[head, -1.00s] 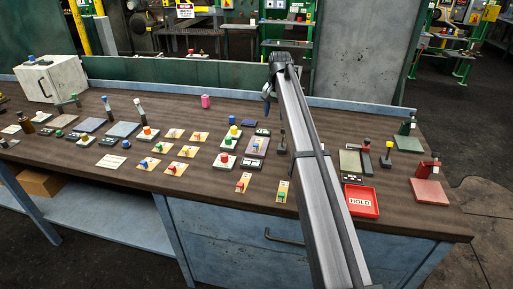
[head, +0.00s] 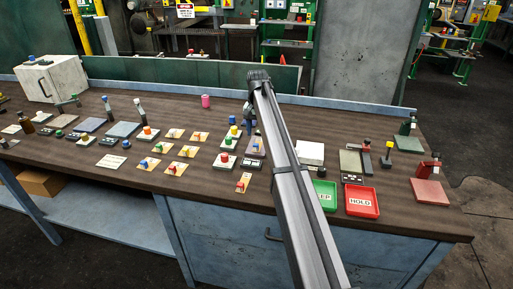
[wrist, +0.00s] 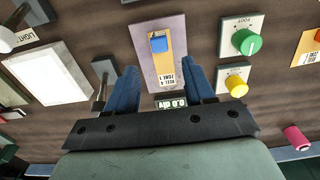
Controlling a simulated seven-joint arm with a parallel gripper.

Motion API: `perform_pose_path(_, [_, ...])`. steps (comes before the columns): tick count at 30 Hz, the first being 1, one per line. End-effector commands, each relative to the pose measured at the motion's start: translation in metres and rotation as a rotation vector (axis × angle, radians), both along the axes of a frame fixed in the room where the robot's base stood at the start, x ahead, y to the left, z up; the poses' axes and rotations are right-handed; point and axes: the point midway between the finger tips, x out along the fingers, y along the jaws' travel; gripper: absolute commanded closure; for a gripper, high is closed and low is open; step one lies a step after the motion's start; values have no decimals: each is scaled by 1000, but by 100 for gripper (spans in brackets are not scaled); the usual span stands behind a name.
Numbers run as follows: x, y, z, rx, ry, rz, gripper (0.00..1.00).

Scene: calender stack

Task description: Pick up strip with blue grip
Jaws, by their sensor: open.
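The orange-yellow strip (wrist: 161,68) with the blue grip (wrist: 158,44) lies on a mauve plate (wrist: 177,32) in the wrist view. Its printed label reads upside down. In the head view the mauve plate (head: 254,150) is partly behind my arm, and the strip is hard to make out there. My gripper (wrist: 162,70) is open and empty, its two blue fingers to either side of the strip's labelled end. The blue grip lies beyond the fingertips. My gripper also shows in the head view (head: 249,118), above the plate's far end.
In the wrist view, a small display (wrist: 171,102) shows between the fingers, a dark post (wrist: 102,82) stands left, and a green knob (wrist: 246,42) and yellow button (wrist: 236,86) stand right. A green tray (head: 325,194) and red HOLD tray (head: 361,201) sit near the front edge.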

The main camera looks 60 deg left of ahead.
Motion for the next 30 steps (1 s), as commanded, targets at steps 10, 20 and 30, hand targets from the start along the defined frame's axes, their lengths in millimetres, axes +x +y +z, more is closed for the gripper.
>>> perform_pose_path(10, [-6, -4, -27, 0, 0, 0, 47])
perform_pose_path(20, [-7, -4, -54, 1, 0, 0, 47])
perform_pose_path(30, [-7, -4, -53, 1, 0, 0, 66])
